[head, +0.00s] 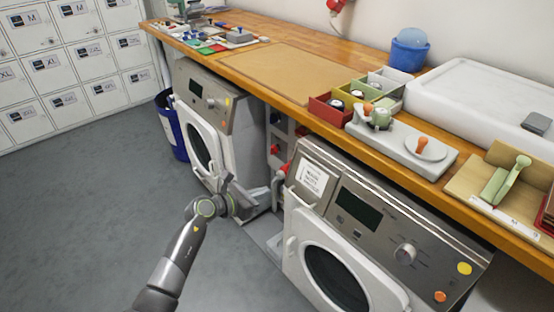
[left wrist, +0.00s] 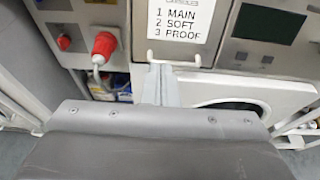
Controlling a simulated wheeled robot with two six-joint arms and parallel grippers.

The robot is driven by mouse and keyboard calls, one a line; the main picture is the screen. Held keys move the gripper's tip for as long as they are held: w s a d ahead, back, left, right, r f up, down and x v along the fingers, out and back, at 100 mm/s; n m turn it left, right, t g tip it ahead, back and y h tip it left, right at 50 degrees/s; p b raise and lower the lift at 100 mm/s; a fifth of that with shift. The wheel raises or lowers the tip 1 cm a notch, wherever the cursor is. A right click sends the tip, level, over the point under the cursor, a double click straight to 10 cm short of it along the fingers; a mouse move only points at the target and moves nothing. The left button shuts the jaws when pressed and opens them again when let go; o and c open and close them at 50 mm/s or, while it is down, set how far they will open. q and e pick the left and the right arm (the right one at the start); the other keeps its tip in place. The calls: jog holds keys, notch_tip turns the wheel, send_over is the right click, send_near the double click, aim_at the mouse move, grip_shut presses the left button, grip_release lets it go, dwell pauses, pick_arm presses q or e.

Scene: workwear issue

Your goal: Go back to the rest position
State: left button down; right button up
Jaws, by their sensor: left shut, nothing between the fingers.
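My left arm reaches in from the bottom of the head view, and its gripper (head: 276,184) is in front of the gap between the two washing machines. In the left wrist view the gripper's fingers (left wrist: 160,85) are together with nothing between them. Behind them are the right machine's label panel (left wrist: 180,20) and, to the left, a red plug (left wrist: 103,45) on a cable. My right gripper is in neither view.
The left washing machine (head: 215,92) and right washing machine (head: 405,230) stand under a wooden counter (head: 285,50). A blue bin (head: 172,128) stands left of the machines. Lockers (head: 85,55) line the back left. The grey floor (head: 90,200) on the left is clear.

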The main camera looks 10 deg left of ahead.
pick_arm(q)
jog(key=s+a+f+n+y+p, duration=0.2)
jog(key=s+a+f+n+y, duration=0.3)
jog(key=s+f+n, duration=0.65)
jog(key=s+a+f+n+y+p, duration=0.1)
jog(key=s+a+f+n+y, duration=0.2)
jog(key=s+a+f+n, duration=0.8)
jog(key=s+d+f+n+g, duration=0.1)
jog(key=s+f+n+g, duration=0.2)
jog(key=s+f+n, duration=0.3)
jog(key=s+f+n+g+y+p, duration=0.1)
jog(key=s+f+n+g, duration=0.2)
jog(key=s, duration=1.3)
jog(key=s+d+f+n+g, duration=0.1)
jog(key=s+f+n+g, duration=0.3)
jog(key=s+f+n, duration=0.4)
jog(key=s+n, duration=0.3)
jog(key=n, duration=0.1)
jog(key=shift+d+f+n+y+p, duration=0.3)
jog(key=shift+d+n+y+p, duration=0.05)
jog(key=shift+y+p, duration=0.05)
